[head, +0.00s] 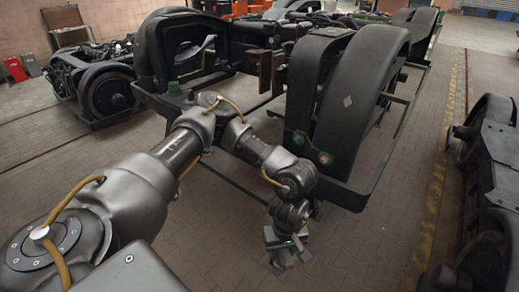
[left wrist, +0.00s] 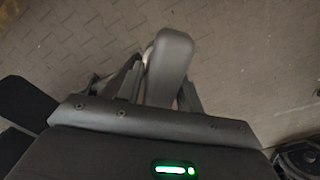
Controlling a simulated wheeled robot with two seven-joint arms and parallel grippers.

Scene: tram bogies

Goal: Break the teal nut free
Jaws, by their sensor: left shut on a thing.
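My left gripper (head: 290,254) hangs low over the floor, in front of the near end of the middle bogie (head: 350,90). In the left wrist view its fingers (left wrist: 162,88) are shut on a smooth grey bar with a rounded end (left wrist: 172,52); I cannot tell what its other end is. On the bogie's near end, above the gripper and apart from it, a small greenish round fitting (head: 298,138) shows beside a reddish one (head: 325,158). A green knob (head: 174,87) sits on the frame's left corner. They are too small to tell which is the teal nut. My right gripper is out of view.
Another bogie with a wheel (head: 108,92) stands at the left, and dark bogie parts (head: 492,150) line the right edge. A yellow floor line (head: 435,190) runs between. Red bins (head: 15,69) stand at the far left. The paved floor below the gripper is clear.

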